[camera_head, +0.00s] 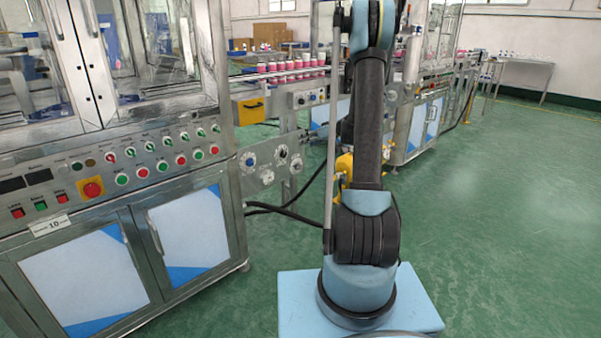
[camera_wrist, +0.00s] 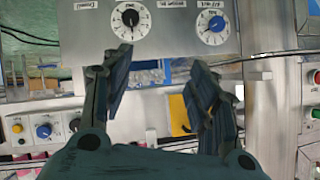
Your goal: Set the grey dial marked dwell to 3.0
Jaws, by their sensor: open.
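A steel dial panel on the machine's right side carries several round dials in the head view. One lower dial (camera_head: 267,177) looks pale grey, but its label and setting are too small to read there. The wrist view is upside down and shows a black dial (camera_wrist: 130,18) and a blue dial (camera_wrist: 214,24) on white scales; no grey dial is clear on that panel. My gripper (camera_wrist: 160,70) is open and empty, its fingers apart below these dials in the picture. In the head view my gripper is hidden or out of frame.
A machine front with rows of buttons (camera_head: 150,172) and a red emergency stop (camera_head: 92,189) stands at left. Pink-and-white cans (camera_head: 290,66) line a conveyor behind. Black hoses (camera_head: 285,210) run near the floor below the panel. Green floor (camera_head: 500,230) is clear at right.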

